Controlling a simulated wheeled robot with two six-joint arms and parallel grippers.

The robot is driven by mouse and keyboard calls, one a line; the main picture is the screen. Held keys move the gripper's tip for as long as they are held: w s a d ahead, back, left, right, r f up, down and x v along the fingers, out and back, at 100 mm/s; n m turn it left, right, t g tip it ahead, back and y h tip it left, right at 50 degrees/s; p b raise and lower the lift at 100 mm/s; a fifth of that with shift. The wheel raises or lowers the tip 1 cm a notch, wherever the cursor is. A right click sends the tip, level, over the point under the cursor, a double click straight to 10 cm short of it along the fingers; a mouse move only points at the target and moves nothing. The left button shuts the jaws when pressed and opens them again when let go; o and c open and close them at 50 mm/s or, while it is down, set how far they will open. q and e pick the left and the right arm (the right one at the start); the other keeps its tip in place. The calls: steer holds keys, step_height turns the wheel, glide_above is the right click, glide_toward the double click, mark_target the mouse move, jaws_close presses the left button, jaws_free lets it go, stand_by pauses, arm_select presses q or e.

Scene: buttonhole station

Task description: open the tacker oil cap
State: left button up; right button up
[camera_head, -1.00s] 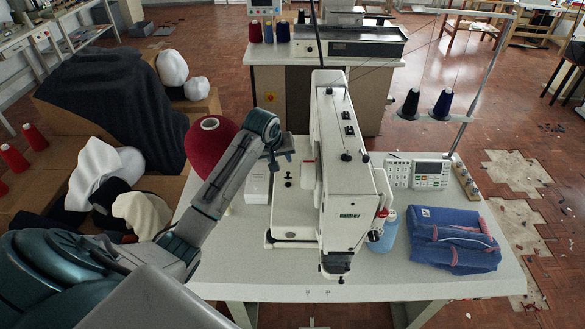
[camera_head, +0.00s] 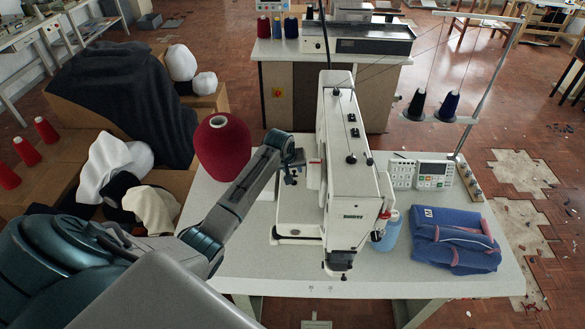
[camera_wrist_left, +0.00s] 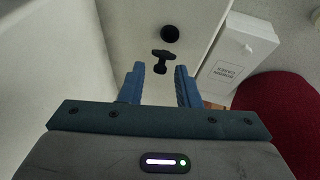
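The tacker is the white sewing machine (camera_head: 345,180) on the table. In the left wrist view a black T-shaped cap (camera_wrist_left: 160,62), which looks like the oil cap, stands on a pale surface of the machine. A round black knob (camera_wrist_left: 169,33) is just beyond it. My left gripper (camera_wrist_left: 158,72) is open and empty. Its two blue fingers point at the T-shaped cap, which shows between and just beyond their tips; I see no contact. In the head view my left gripper (camera_head: 292,172) is at the machine's left side and hides the cap. My right gripper is not in view.
A white box (camera_wrist_left: 235,55) with printed lettering lies beside the cap, near a large red thread cone (camera_head: 222,148). The machine's white body rises right of my gripper. A blue bottle (camera_head: 388,232) and blue pouch (camera_head: 455,240) are on the table's right. The table front (camera_head: 300,275) is clear.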

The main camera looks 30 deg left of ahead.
arm_select(q)
jaws_close()
